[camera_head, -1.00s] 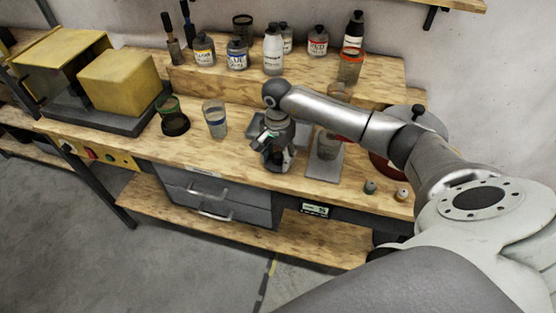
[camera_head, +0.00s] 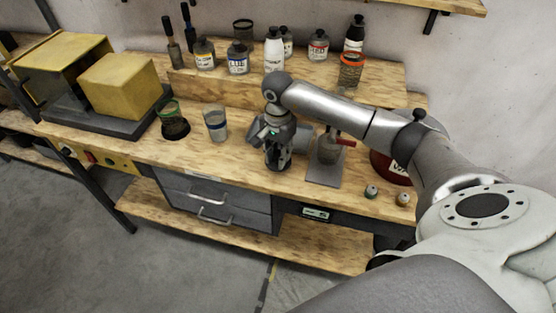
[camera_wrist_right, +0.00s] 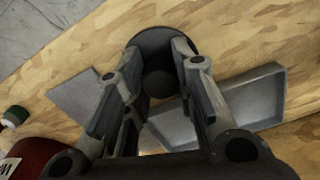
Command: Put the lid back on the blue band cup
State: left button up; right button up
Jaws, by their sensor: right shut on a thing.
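The blue band cup (camera_head: 215,122) is a clear cup with a blue band. It stands upright on the bench, left of my right gripper, and no lid shows on it. My right gripper (camera_head: 278,160) points down over the bench, apart from the cup. In the right wrist view its fingers (camera_wrist_right: 158,88) are shut on a dark round lid (camera_wrist_right: 152,42), around its knob. The fingers and the gripper body hide part of the lid. The cup is not seen in the wrist view. My left gripper is not in view.
A green-banded cup (camera_head: 170,112) stands left of the blue band cup. An orange-banded cup (camera_head: 351,72) and several bottles stand on the raised shelf. A grey tray (camera_wrist_right: 265,95) lies beside the gripper, and a stand (camera_head: 325,168) is to its right. Bare bench lies in front.

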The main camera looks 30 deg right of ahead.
pick_arm(q)
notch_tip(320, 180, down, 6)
jog(key=b, duration=0.5)
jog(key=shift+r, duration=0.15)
pick_arm(e)
jog(key=s+a+r, duration=0.7)
jog(key=s+r, duration=0.3)
jog(key=s, duration=0.2)
jog(key=shift+s+r, duration=0.15)
jog(key=shift+r, duration=0.15)
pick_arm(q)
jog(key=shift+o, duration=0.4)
pick_arm(e)
jog(key=shift+d, duration=0.1)
